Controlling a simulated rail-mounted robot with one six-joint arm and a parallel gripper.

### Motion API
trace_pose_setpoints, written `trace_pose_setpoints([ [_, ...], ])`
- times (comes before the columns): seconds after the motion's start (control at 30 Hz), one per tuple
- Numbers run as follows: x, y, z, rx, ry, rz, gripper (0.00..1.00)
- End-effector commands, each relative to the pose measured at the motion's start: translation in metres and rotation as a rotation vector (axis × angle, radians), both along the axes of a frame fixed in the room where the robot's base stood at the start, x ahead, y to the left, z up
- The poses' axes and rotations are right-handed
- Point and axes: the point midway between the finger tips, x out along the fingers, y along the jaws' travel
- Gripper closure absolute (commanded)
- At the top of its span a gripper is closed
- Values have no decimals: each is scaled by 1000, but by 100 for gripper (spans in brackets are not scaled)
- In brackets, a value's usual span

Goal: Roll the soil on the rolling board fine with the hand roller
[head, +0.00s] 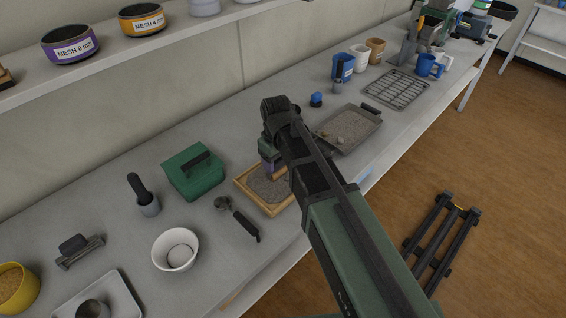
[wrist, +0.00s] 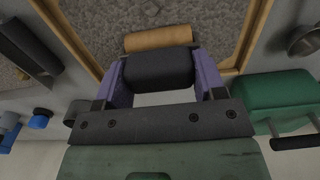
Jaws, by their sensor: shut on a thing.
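The rolling board (head: 247,198) is a wooden-framed tray on the bench with grey soil (head: 266,187) spread in it. In the wrist view its wooden rim (wrist: 243,35) and the soil (wrist: 178,11) fill the top. The hand roller, with a tan wooden cylinder (wrist: 158,38) and a dark grip, lies across the purple fingers of my gripper (wrist: 162,80). The fingers are shut on the dark grip. In the head view my gripper (head: 268,165) is over the back of the board, and my arm hides part of the board's right side. Whether the cylinder touches the soil is unclear.
A green box (head: 190,172) stands left of the board and a dark-handled tool (head: 238,219) lies in front-left. A grey tray of soil (head: 350,128) lies to the right, a blue-capped item (head: 316,100) behind it. A white bowl (head: 176,249) sits further left.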

Motion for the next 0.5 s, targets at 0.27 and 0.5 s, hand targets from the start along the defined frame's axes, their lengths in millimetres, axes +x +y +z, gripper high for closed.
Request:
trace_pose_setpoints([
  [0.27,8,7,0,0,0,-1,55],
  [0.5,27,22,-1,-1,1,0,55],
])
